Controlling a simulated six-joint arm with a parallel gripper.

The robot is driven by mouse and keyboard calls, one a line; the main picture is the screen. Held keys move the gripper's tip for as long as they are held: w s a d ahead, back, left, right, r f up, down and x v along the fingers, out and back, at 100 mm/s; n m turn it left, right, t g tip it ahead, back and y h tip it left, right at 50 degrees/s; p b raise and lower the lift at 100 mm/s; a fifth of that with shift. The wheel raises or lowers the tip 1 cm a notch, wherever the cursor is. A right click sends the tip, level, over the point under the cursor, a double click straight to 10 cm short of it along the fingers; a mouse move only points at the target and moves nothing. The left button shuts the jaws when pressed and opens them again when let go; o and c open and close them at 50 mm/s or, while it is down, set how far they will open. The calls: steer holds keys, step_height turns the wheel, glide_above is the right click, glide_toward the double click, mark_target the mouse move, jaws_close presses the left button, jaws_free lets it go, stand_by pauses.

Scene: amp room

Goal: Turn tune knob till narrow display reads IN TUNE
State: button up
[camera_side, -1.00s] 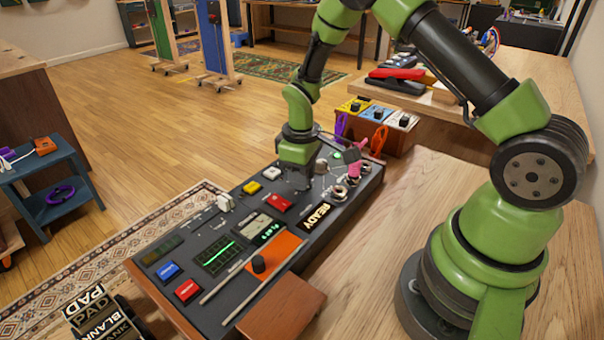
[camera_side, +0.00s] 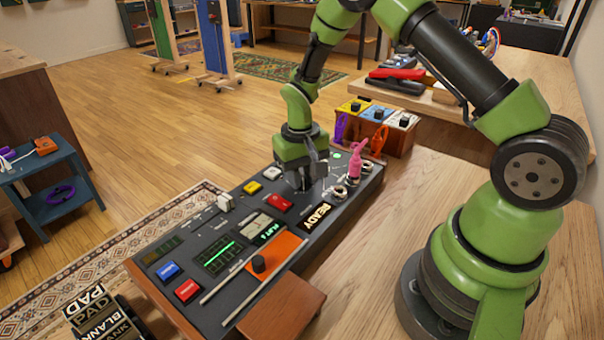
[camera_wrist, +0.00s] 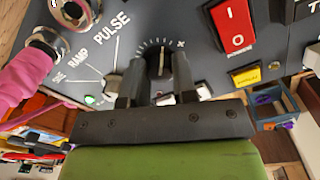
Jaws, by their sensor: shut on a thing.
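The tune knob (camera_wrist: 158,64) is dark, with a ring of tick marks around it in the wrist view. My gripper (camera_wrist: 158,88) is shut on it, one finger on each side. In the side view my gripper (camera_side: 304,184) points down at the far part of the dark console (camera_side: 236,206), and its fingers hide the knob. The narrow display (camera_side: 268,232) has small green text that seems to read FLAT with a character after it.
A READY sign (camera_side: 316,217), a green-trace screen (camera_side: 222,254) and a black knob (camera_side: 259,264) on an orange panel are on the console. A pink plug (camera_side: 357,162) stands among jacks right of my gripper. A red switch (camera_wrist: 232,25) is close by.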

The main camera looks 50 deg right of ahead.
steer(key=shift+m, duration=0.5)
steer(key=o, duration=0.9)
step_height(320, 180, up, 10)
steer(key=shift+a, duration=0.15)
